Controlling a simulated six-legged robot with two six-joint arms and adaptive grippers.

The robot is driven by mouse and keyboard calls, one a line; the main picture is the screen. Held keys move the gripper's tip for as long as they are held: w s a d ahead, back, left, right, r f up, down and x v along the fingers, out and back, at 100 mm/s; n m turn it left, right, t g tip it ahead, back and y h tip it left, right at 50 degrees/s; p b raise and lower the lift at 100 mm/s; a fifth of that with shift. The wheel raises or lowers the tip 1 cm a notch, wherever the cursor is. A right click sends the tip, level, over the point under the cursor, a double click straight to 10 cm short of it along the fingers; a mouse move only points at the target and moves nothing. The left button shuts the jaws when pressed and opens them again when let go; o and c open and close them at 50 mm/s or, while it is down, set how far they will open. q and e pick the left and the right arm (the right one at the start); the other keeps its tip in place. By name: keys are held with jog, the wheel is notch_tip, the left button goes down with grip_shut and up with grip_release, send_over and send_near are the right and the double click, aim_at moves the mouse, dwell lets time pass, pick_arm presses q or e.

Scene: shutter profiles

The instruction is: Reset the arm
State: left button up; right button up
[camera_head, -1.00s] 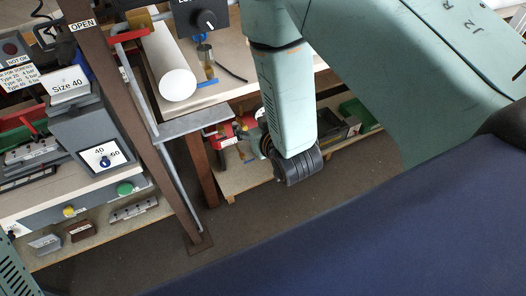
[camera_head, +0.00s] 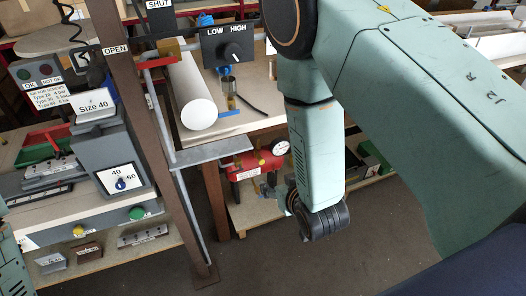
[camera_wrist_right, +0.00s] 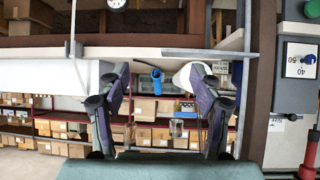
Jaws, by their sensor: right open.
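My right arm (camera_head: 400,85), pale green, reaches in from the right in the head view and hangs down in front of the workbench. Its dark wrist end (camera_head: 325,222) is above the floor, beside the low shelf. The fingers of the right gripper are mostly hidden behind it there. In the right wrist view the right gripper (camera_wrist_right: 160,90) has its two fingers spread wide, with nothing between them close up. A green piece of my left arm (camera_head: 10,260) shows at the left edge of the head view, but its gripper does not show.
A brown post (camera_head: 140,130) stands left of the arm. A white roll (camera_head: 198,113) and a LOW/HIGH knob box (camera_head: 228,46) are on the bench. A red device with a gauge (camera_head: 255,164) is near the wrist. The dark floor (camera_head: 310,265) below is clear.

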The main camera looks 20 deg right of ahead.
jog(key=shift+w, duration=0.1)
jog(key=s+d+f+g+b, duration=0.2)
jog(key=s+f+g+b, duration=0.9)
jog(key=s+f, duration=1.5)
jog(key=s+b, duration=0.3)
jog(key=b, duration=0.1)
jog(key=shift+f+y, duration=0.3)
jog(key=shift+f, duration=0.05)
jog(key=shift+s+r, duration=0.1)
jog(key=shift+s, duration=0.05)
